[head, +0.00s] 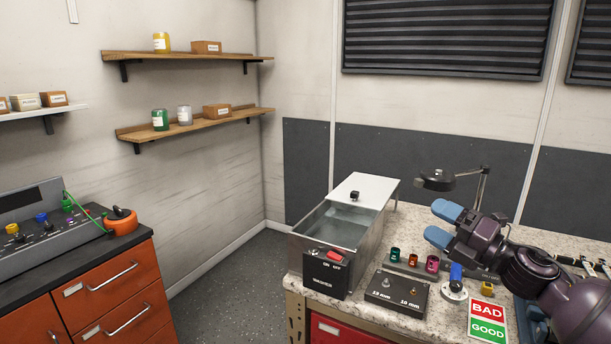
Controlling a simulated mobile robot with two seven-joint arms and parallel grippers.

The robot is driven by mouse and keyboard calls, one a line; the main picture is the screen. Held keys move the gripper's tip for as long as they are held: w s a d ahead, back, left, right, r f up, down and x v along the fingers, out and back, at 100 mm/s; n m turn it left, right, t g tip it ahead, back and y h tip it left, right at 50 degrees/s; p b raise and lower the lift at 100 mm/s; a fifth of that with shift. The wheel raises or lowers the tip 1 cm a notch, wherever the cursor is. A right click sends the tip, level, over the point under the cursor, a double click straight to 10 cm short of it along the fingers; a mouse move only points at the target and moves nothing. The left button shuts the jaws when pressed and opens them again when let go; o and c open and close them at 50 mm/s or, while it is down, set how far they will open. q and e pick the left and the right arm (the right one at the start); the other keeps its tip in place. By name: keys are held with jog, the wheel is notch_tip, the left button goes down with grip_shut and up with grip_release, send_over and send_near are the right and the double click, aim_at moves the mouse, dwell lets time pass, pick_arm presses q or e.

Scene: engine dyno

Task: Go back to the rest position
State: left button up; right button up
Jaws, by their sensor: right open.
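My right gripper (441,225) comes in from the right with its two blue fingers pointing left and spread apart. It is empty and shows above the speckled workbench (400,325), in front of the desk lamp in the picture. My purple arm covers part of the bench's right side. My left gripper is not in view.
On the bench are a metal washer tank (296,242) with a red switch, a two-size socket box (397,293), small coloured cups (432,264), a blue-topped knob (455,286), a BAD/GOOD sign (487,321) and a lamp (437,181). Orange drawers (110,290) stand left; floor between is clear.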

jog(key=s+d+f+m+t+h+b, duration=0.1)
jog(key=s+f+m+h, duration=0.25)
jog(key=f+m, duration=0.55)
jog(key=s+d+f+m+h+b, duration=0.1)
jog(key=s+f+m+h, duration=0.25)
jog(key=f+m, duration=0.45)
jog(key=s+d+f+m+t+h+b, duration=0.1)
jog(key=s+f+m+h+b, duration=0.15)
jog(key=f+m+h, duration=0.65)
jog(key=s+f+m+g+y+b, duration=0.1)
jog(key=s+f+g, duration=0.4)
jog(key=s+f, duration=1.5)
notch_tip(320, 180, down, 2)
jog(key=m+b, duration=0.1)
jog(key=m, duration=0.1)
jog(key=shift+s+a+f+m+y, duration=0.2)
jog(key=shift+s+a+m+y, duration=0.1)
jog(key=shift+s+a+m, duration=0.1)
jog(key=shift+w, duration=0.1)
